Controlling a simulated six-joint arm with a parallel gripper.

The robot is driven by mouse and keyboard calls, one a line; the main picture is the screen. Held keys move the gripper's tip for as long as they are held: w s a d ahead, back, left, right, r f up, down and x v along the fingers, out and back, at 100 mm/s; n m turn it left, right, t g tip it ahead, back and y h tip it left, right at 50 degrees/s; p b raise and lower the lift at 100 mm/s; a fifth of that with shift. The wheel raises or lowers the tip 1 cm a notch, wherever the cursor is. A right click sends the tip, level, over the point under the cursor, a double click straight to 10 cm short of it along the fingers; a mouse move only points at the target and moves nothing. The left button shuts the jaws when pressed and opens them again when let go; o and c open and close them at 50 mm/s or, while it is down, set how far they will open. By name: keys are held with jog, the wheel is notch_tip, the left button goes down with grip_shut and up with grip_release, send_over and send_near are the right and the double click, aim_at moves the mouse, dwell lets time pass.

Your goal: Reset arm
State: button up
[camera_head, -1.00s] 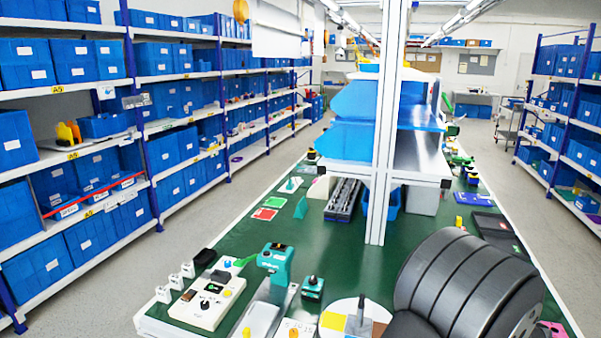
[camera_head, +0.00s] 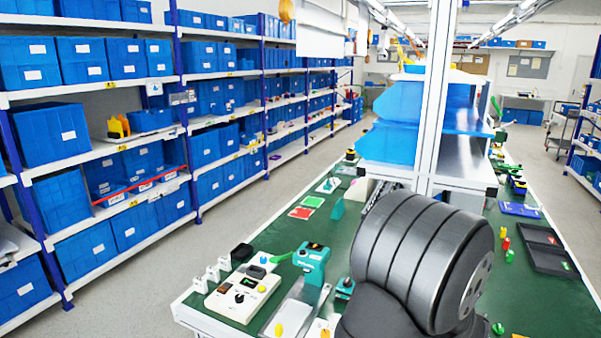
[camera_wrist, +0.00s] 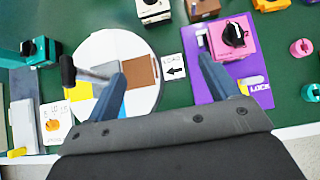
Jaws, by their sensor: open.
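My gripper (camera_wrist: 162,68) is open and empty in the wrist view, its two fingers above the bench. The left finger overlaps a round white disc (camera_wrist: 140,103) with coloured sectors and a black-tipped lever (camera_wrist: 68,68). The right finger overlaps a purple plate (camera_wrist: 228,73) bearing a pink box with a black rotary knob (camera_wrist: 235,35). A teal box with a black knob (camera_wrist: 30,47) is at the left edge. In the head view my dark arm covers the lower middle, and the fingers are hidden. A white box with a black knob (camera_head: 239,297) stands at the bench's left front.
The green bench (camera_head: 545,297) holds several small devices, including a teal tool (camera_head: 312,258) and a black tray (camera_head: 549,248). A white post (camera_head: 436,110) and metal shelf rise behind my arm. Shelves with blue bins stand at left. A white card (camera_wrist: 175,68) lies between the fingers.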

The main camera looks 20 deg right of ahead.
jog(key=w+f, duration=0.1)
jog(key=w, duration=0.1)
jog(key=w+f, duration=0.2)
jog(key=w, duration=0.1)
jog(key=w+f, duration=0.1)
jog(key=w, duration=0.2)
jog(key=shift+a+f, duration=0.15)
jog(key=shift+f, duration=0.2)
jog(key=o, duration=0.4)
jog(key=shift+o, duration=0.2)
